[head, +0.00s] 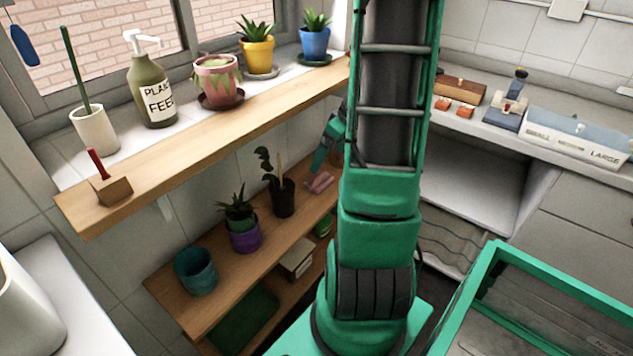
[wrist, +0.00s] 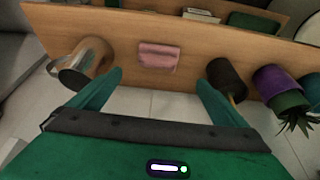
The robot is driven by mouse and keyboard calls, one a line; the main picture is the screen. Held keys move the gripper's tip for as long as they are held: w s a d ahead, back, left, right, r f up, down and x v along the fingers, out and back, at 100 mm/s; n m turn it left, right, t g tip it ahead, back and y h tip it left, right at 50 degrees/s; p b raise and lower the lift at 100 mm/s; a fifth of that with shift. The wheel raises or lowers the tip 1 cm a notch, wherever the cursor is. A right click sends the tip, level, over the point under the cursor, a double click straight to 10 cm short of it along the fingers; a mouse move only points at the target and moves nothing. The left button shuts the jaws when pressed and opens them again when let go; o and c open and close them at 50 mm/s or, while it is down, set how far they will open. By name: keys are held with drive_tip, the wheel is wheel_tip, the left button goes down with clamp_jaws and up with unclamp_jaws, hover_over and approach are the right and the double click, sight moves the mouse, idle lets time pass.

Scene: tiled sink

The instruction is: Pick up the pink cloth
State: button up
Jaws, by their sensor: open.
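The pink cloth (head: 319,182) is a small folded piece lying on the wooden shelf, right of the dark plant pot in the head view. In the wrist view the pink cloth (wrist: 158,56) lies flat on the shelf, ahead of and between my fingers. My gripper (wrist: 158,80) is open and empty, with one green finger on each side of the cloth's line and apart from it. In the head view my gripper is mostly hidden behind my arm; a green part shows just above the cloth.
In the wrist view a metallic cup (wrist: 88,58) stands left of the cloth and a dark brown pot (wrist: 226,76) right of it, close to my fingers. A purple pot (head: 244,236) and teal pot (head: 195,270) share the shelf (head: 222,285). A wooden ledge (head: 200,140) runs above.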

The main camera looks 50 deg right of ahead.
sight(319, 174)
drive_tip(key=shift+w+d+x, duration=0.1)
drive_tip(key=shift+d+x, duration=0.05)
drive_tip(key=shift+x, duration=2.7)
drive_tip(key=shift+w+d+x, duration=0.1)
drive_tip(key=shift+d+x, duration=0.05)
drive_tip(key=shift+x, duration=2.65)
drive_tip(key=shift+r, duration=0.1)
drive_tip(key=c, duration=1.1)
